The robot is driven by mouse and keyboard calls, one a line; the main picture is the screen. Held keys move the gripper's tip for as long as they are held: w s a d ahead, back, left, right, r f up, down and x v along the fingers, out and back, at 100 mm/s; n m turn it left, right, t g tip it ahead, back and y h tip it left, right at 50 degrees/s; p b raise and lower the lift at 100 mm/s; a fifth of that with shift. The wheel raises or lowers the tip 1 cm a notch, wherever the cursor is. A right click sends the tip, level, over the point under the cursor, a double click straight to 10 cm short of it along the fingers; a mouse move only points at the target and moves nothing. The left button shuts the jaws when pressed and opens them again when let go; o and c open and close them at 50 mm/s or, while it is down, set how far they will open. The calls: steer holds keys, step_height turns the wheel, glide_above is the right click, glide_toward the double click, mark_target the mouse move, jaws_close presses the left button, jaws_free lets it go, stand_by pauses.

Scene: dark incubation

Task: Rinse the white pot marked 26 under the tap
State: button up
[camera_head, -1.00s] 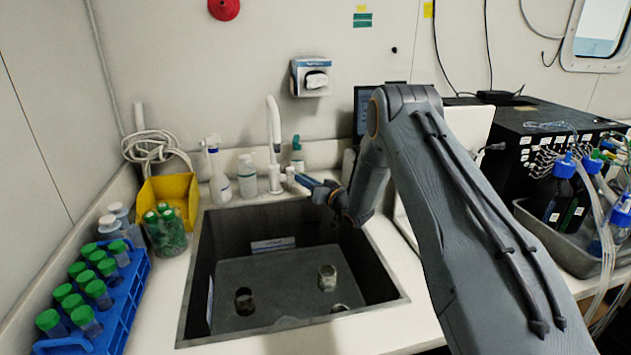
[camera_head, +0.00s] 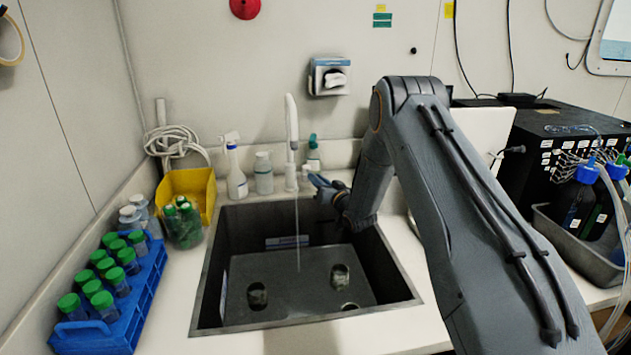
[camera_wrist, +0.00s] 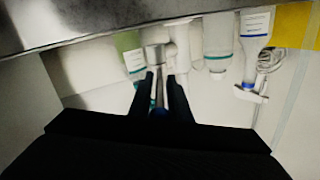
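The white tap (camera_head: 291,140) stands behind the sink, and a thin stream of water (camera_head: 297,235) falls from it into the basin. My gripper (camera_head: 318,182) is at the tap's handle, right of the spout. In the wrist view my gripper's dark fingers (camera_wrist: 164,92) stand on either side of the handle; whether they press on it is unclear. Small pots are on the sink floor: one at left (camera_head: 257,296), one at right (camera_head: 340,275) and one at the front (camera_head: 349,307), partly cut off by the rim. No number is readable. The stream lands between the pots, apart from them.
The dark sink (camera_head: 300,322) has raised edges. A spray bottle (camera_head: 235,175), a white bottle (camera_head: 263,172) and a green-capped bottle (camera_head: 313,155) stand behind it. A yellow bin (camera_head: 187,187) and a blue tube rack (camera_head: 145,300) are at left.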

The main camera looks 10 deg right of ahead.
steer(key=shift+o, duration=1)
steer(key=shift+b+v, duration=1.2)
steer(key=shift+v, duration=2.65)
steer(key=shift+r, duration=0.1)
steer(key=s+d+r+g+h, duration=0.3)
steer(key=s+g+h, duration=0.2)
steer(key=s, duration=0.2)
steer(key=s+g, duration=0.3)
steer(key=s, duration=0.9)
steer(key=s+a+f+g+b, duration=0.1)
steer(key=s+g, duration=0.3)
steer(key=s, duration=0.8)
steer(key=s+f+g+h, duration=0.1)
steer(key=s+g, duration=0.2)
steer(key=s, duration=0.9)
steer(key=shift+s+a+g, duration=0.15)
steer(key=shift+a+g, duration=0.05)
steer(key=shift+g, duration=0.1)
